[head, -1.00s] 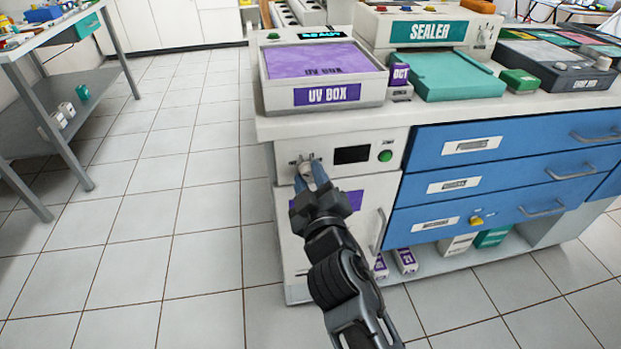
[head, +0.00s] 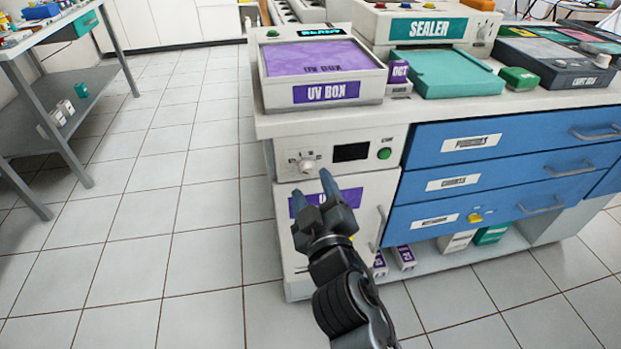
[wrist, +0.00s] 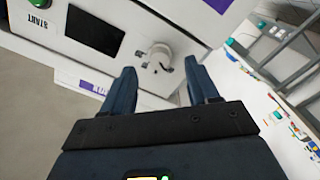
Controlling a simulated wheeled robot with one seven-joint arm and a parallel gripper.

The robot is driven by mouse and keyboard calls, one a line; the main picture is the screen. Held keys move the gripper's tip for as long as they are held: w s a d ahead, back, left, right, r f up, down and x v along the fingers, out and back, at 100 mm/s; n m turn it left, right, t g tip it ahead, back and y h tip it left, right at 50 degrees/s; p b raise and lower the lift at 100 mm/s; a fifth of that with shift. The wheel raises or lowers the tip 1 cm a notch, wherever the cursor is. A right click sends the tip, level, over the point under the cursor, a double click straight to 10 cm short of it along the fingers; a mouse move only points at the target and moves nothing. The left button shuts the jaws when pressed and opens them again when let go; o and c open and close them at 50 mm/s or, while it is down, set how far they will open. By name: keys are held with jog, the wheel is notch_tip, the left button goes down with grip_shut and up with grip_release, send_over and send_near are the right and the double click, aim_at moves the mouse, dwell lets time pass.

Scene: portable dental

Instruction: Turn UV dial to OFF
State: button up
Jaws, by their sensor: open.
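The UV dial (head: 306,165) is a white round knob on the control panel of the cabinet below the purple-lidded UV box (head: 320,72). In the wrist view the dial (wrist: 158,58) shows ahead of my fingertips, with a small dark mark beside it; its setting is too small to read. My gripper (head: 312,184) is open and empty, just below and in front of the dial in the head view. In the wrist view my gripper (wrist: 162,78) has its two blue fingers apart, with the dial beyond the gap and not between them.
A dark display (head: 351,152) and a green button (head: 384,153) sit right of the dial. Blue drawers (head: 500,140) stand further right. A purple-labelled door (head: 365,205) is below the panel. The tiled floor to the left is clear up to a grey shelf table (head: 75,105).

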jog(key=shift+v, duration=2.05)
jog(key=s+d+f+m+g+h, duration=0.1)
jog(key=s+d+f+m, duration=0.1)
jog(key=s+d, duration=0.55)
jog(key=s+d+f+m+h, duration=0.1)
jog(key=s+d+f+m, duration=0.3)
jog(key=s, duration=0.7)
jog(key=s+d+m+g+h, duration=0.1)
jog(key=s+d, duration=0.6)
jog(key=s, duration=0.2)
jog(key=s+d+r+m+h, duration=0.2)
jog(key=s+d+r+m, duration=0.25)
jog(key=s+r, duration=0.55)
notch_tip(320, 180, up, 10)
jog(key=s+p, duration=0.1)
jog(key=p, duration=1.1)
jog(key=shift+s+d+r+g, duration=0.2)
jog(key=shift+s+d+g, duration=0.1)
jog(key=shift+s, duration=0.1)
